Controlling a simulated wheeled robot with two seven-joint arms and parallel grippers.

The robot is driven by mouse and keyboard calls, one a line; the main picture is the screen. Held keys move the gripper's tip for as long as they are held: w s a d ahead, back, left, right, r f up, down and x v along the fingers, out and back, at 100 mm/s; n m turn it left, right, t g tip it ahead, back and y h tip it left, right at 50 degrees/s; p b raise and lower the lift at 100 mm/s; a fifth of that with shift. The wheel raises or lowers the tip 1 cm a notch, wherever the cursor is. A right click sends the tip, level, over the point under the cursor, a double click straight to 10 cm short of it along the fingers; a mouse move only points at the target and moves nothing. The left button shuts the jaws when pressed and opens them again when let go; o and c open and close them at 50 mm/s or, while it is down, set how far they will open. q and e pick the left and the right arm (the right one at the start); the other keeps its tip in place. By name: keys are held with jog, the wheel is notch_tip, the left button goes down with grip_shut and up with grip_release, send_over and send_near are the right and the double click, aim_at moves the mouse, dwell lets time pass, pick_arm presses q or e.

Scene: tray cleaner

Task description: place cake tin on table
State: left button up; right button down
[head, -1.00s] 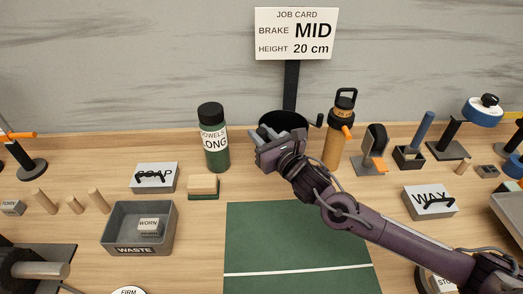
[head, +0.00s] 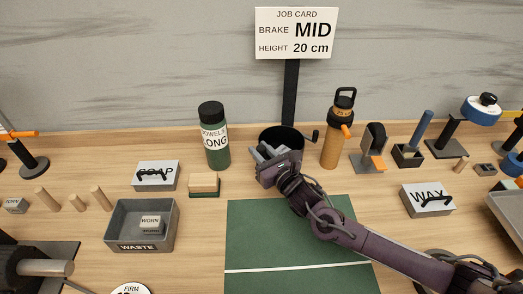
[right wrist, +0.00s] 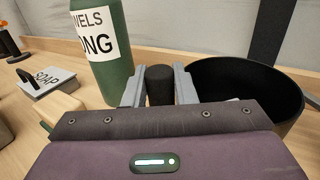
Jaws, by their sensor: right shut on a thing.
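The cake tin appears to be the black, open, round vessel (head: 283,138) in front of the job card post, with a dark handle sticking out at its right. My right gripper (head: 266,154) is at the tin's near left side and hides part of it. In the right wrist view the fingers (right wrist: 159,88) are shut on a short black cylindrical grip, and the tin (right wrist: 245,85) is just right of it, upright and open at the top. The tin's base is hidden, so I cannot tell whether it touches the table (head: 70,178). My left gripper is out of view.
A green towels bottle (head: 213,135) stands left of the tin, an orange bottle (head: 336,135) right of it. A wood-topped block (head: 204,184) and the waste bin (head: 140,246) lie nearer left. The green mat (head: 290,235) in front is clear except under my right arm.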

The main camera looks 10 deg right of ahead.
jog(key=c, duration=1.6)
grip_release()
jog(key=shift+f, duration=0.15)
jog(key=o, duration=0.4)
jog(key=shift+r, duration=0.25)
jog(key=v, duration=0.5)
jog(key=b+v, duration=0.1)
jog(key=v, duration=0.5)
jog(key=shift+f, duration=0.2)
jog(key=shift+s+d+r, duration=0.15)
jog(key=shift+s, duration=0.4)
